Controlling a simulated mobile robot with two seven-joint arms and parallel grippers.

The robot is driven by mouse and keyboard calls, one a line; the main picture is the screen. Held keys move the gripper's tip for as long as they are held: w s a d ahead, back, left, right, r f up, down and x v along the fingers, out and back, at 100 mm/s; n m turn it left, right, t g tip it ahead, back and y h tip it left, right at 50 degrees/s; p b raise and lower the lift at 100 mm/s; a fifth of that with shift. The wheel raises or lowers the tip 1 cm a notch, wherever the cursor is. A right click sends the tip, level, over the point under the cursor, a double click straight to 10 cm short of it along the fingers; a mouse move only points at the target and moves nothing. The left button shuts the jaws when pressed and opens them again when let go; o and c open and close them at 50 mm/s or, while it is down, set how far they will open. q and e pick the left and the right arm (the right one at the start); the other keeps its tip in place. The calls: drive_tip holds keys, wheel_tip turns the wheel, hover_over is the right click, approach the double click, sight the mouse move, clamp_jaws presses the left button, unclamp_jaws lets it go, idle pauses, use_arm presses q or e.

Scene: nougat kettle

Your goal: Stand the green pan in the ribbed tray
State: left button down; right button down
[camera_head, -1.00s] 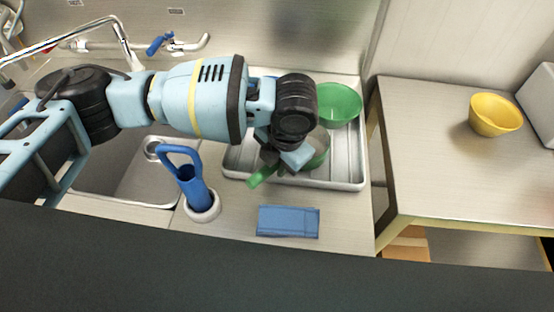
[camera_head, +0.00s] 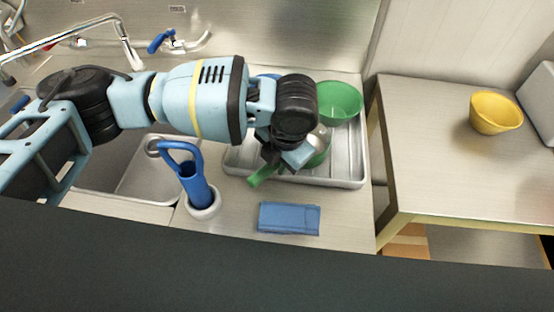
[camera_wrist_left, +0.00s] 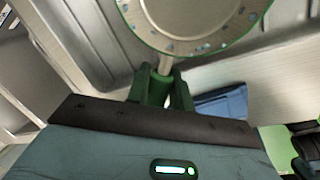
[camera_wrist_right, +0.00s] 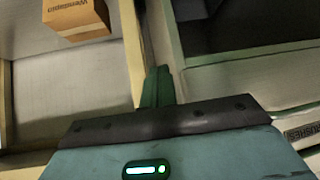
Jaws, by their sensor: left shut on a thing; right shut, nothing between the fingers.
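The green pan (camera_head: 320,152) is over the front part of the ribbed metal tray (camera_head: 345,172), partly hidden behind my left gripper (camera_head: 276,163). Its green handle (camera_head: 262,176) sticks out toward the front left. In the left wrist view my left gripper (camera_wrist_left: 163,88) is shut on the pan's handle, with the round pan face (camera_wrist_left: 195,18) beyond the fingers. The ribs of the tray (camera_wrist_left: 85,40) lie behind it. I cannot tell whether the pan touches the tray. My right gripper (camera_wrist_right: 157,88) is shut and empty in the right wrist view.
A green bowl (camera_head: 338,102) sits at the tray's back. A blue-handled tool in a white holder (camera_head: 201,207) and a folded blue cloth (camera_head: 289,218) are in front. The sink is left. A yellow bowl (camera_head: 495,113) stands on the right table, otherwise largely clear. A box (camera_wrist_right: 76,18) shows below.

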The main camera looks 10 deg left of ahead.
use_arm(q)
drive_tip(key=shift+s+f, duration=0.25)
drive_tip(key=shift+f, duration=0.55)
drive_tip(key=c, duration=1.2)
unclamp_jaws()
drive_tip(key=shift+f, duration=0.1)
drive_tip(key=shift+o, duration=0.3)
drive_tip(key=shift+a, duration=0.1)
drive_tip(key=shift+s+f, duration=0.1)
drive_tip(key=v, duration=0.5)
drive_tip(key=w+v, duration=0.1)
drive_tip(key=v, duration=0.2)
drive_tip(key=shift+s+r, duration=0.1)
drive_tip(key=shift+r, duration=0.85)
